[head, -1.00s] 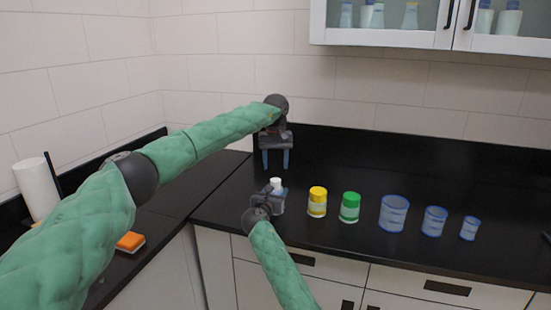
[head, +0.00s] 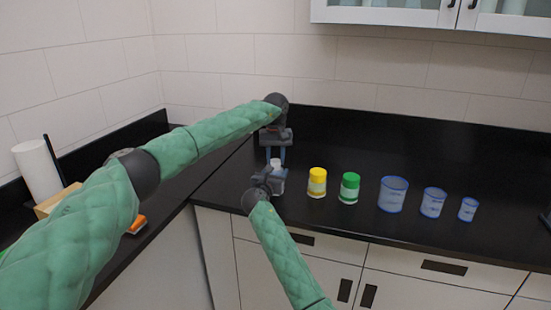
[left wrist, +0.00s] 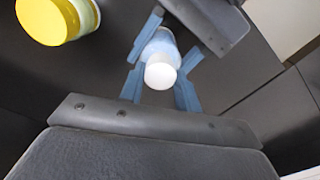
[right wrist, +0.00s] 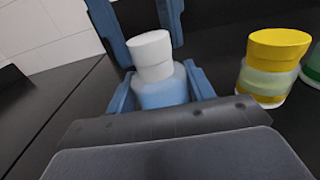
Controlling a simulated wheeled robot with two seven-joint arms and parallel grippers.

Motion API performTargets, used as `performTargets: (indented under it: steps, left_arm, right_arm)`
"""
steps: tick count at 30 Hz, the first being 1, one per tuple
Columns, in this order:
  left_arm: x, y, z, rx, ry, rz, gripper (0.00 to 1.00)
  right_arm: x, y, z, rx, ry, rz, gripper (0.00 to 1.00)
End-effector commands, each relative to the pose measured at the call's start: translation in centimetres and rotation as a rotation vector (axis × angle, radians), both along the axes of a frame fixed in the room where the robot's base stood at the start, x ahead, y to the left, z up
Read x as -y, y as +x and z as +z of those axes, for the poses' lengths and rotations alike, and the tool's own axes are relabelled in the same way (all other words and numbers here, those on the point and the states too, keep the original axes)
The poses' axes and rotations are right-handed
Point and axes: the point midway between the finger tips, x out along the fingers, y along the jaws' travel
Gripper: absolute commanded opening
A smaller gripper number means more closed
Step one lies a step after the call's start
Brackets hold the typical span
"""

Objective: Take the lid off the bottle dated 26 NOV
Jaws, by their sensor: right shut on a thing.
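The bottle with a white lid stands at the left end of the row on the black counter; its lid (head: 276,163) shows in the head view. No date is readable. My right gripper (head: 272,181) is shut on its pale blue body (right wrist: 165,91), one finger on each side. The white lid (right wrist: 151,50) is on the bottle, clear of the right fingers. My left gripper (head: 276,153) points down from above, open. In the left wrist view its fingers stand apart on either side of the white lid (left wrist: 161,74), with gaps.
A yellow-lidded bottle (head: 317,183) and a green-lidded bottle (head: 349,188) stand to the right. Several blue-rimmed beakers, one large (head: 392,195), stand further right. The counter behind them is clear. A paper roll (head: 39,170) stands at the far left.

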Motion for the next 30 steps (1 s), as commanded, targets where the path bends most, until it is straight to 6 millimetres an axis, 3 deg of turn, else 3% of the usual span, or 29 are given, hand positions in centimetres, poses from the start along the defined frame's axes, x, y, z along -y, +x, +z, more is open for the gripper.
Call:
performTargets:
  steps: [6, 10, 30]
  left_arm:
    - [-0.01, 0.0, 0.02, 0.0, 0.0, 0.014, 0.05]
    - [-0.01, 0.0, 0.03, 0.0, 0.0, 0.118, 0.05]
    - [0.01, -0.01, 0.11, -0.001, 0.001, 1.096, 0.05]
  right_arm:
    - [0.01, 0.0, -0.06, -0.001, 0.0, 0.0, 0.0]
    - [0.01, 0.0, -0.06, -0.001, 0.0, 0.0, 0.0]
    - [-0.02, -0.02, -0.06, -0.001, -0.001, 0.0, 0.0]
